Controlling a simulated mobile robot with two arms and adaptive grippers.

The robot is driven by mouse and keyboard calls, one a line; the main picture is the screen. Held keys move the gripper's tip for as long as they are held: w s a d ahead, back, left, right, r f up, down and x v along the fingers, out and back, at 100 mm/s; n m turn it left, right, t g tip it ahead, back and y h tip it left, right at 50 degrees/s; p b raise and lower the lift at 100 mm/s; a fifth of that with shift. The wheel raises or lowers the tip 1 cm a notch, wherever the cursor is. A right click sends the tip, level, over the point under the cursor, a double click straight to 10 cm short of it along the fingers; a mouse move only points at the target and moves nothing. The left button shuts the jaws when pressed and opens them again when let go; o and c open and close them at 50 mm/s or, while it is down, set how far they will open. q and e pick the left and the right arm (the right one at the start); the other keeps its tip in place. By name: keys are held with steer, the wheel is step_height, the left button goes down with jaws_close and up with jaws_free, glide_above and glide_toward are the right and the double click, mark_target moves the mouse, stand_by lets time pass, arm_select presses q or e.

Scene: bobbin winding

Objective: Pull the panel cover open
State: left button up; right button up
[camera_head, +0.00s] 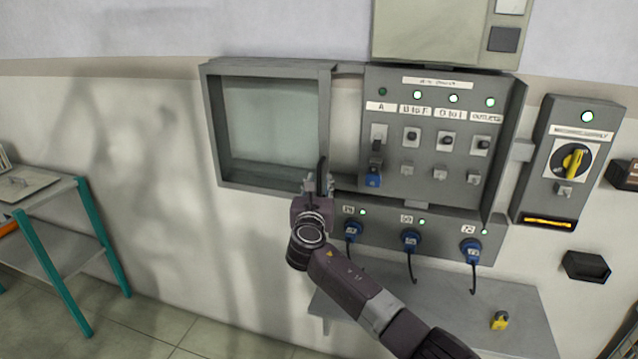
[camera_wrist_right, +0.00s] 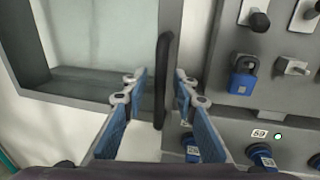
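The panel cover (camera_head: 211,120) is a grey frame with a pale, see-through window, to the left of the switch panel (camera_head: 425,205). A dark upright handle (camera_head: 322,168) is at its lower right edge. My right gripper (camera_head: 317,185) is at this handle. In the right wrist view, the handle (camera_wrist_right: 163,55) stands between the two blue-padded fingers, with gaps visible on both sides, so the gripper is open. The cover's frame (camera_wrist_right: 170,30) also shows there. My left gripper is not in view.
A blue padlock (camera_head: 373,179) hangs on the switch panel. Several blue plugs with cables sit below it, above a grey shelf (camera_head: 520,325) bearing a yellow padlock (camera_head: 500,320). A yellow-handled switch box (camera_head: 540,150) is at right. A teal-legged table (camera_head: 75,250) stands at left.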

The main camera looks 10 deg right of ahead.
steer(key=v, duration=1.2)
steer(key=s+d+f+m+g+y, duration=0.1)
steer(key=s+f+m+g, duration=0.15)
steer(key=f, duration=0.95)
steer(key=s+d+f+m+g+y, duration=0.1)
steer(key=s+f+m+g, duration=0.15)
steer(key=f, duration=0.95)
steer(key=s+d+f+m+g+y, duration=0.1)
steer(key=s+f+m+g, duration=0.15)
steer(key=f, duration=1.05)
steer(key=s+d+f+m+g+y, duration=0.3)
steer(key=s+f+m, duration=0.5)
steer(key=s+f, duration=1)
steer(key=s+f+m+g, duration=0.1)
steer(key=s+f+m, duration=0.3)
steer(key=s, duration=0.8)
steer(key=s+d+f+m+g, duration=0.1)
steer(key=s+f+m, duration=0.4)
steer(key=s, duration=0.8)
steer(key=s+f+m+g, duration=0.3)
steer(key=s+f+m, duration=0.2)
steer(key=s, duration=0.8)
steer(key=shift+d+f, duration=0.15)
steer(key=shift+f, duration=0.7)
